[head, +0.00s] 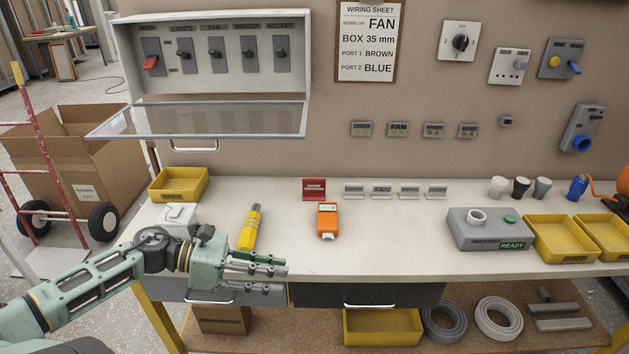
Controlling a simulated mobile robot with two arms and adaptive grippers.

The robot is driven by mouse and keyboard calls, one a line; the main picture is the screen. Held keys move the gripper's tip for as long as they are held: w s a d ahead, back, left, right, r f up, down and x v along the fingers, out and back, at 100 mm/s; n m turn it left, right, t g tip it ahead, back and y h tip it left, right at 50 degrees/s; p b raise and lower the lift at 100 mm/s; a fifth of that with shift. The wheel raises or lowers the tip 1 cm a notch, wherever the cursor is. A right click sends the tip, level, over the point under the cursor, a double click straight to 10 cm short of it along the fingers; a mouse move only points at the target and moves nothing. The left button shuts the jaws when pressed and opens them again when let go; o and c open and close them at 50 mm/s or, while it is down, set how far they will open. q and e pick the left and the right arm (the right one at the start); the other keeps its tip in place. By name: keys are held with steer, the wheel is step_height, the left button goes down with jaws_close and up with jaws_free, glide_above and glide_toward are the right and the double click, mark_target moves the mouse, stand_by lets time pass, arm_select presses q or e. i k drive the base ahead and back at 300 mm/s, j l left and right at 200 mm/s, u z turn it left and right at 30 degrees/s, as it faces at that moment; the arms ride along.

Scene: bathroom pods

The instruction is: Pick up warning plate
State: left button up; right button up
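The warning plate (314,188) is a small red sign with pale lettering. It stands at the back of the white workbench (375,255), against the wall, left of a row of small grey label plates. My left gripper (286,279) is at the front edge of the bench, below and a little left of the plate, and well apart from it. Its fingers are spread with nothing between them. My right gripper is out of view.
A grey READY unit (487,230) and yellow bins (562,240) stand at right.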

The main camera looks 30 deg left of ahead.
mark_target(313, 189)
steer(key=i+j, duration=0.9)
steer(key=i, duration=0.1)
